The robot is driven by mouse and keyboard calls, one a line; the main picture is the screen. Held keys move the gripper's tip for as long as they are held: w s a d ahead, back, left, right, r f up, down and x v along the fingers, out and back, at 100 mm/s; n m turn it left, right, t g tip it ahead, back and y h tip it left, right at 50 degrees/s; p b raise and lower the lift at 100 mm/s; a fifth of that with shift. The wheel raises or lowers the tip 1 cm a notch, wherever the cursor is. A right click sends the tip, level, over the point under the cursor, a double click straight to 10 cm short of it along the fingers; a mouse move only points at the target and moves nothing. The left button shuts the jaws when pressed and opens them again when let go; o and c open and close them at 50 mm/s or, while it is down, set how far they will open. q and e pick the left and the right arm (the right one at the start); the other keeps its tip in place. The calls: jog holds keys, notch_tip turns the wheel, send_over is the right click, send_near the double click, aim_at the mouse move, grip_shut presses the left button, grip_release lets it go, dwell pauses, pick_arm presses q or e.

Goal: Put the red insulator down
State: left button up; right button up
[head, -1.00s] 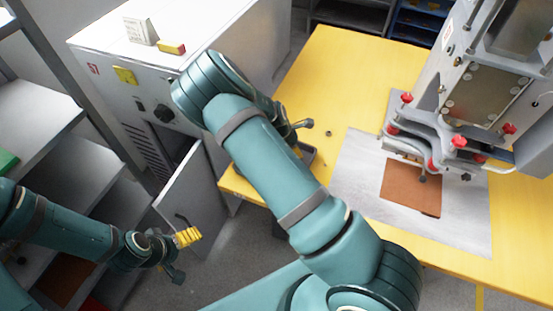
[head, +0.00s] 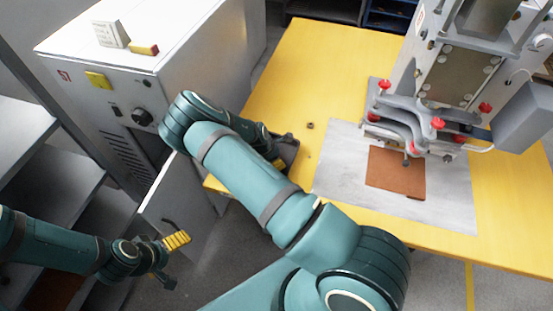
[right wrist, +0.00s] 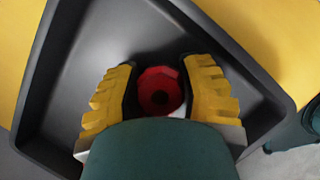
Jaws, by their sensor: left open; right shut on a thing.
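The red insulator (right wrist: 160,90) shows in the right wrist view as a red ring-like piece with a dark centre. My right gripper (right wrist: 160,78) has its yellow fingers on both sides of it and is shut on it. Below and around it is a dark grey tray (right wrist: 75,55); whether the insulator touches the tray floor I cannot tell. In the head view the tray (head: 291,150) sits at the table's left edge, partly behind my right arm, and the insulator is hidden. My left gripper (head: 177,241) is open and empty, low at the left, away from the table.
The yellow table (head: 320,60) holds a press (head: 455,85) with red knobs and a brown plate (head: 396,172) on a grey sheet (head: 335,175). A small dark nut-like piece (head: 310,125) lies near the tray. A grey cabinet (head: 100,130) with an open door (head: 170,205) stands left.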

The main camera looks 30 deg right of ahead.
jog(key=shift+f, duration=0.15)
jog(key=o, duration=1.1)
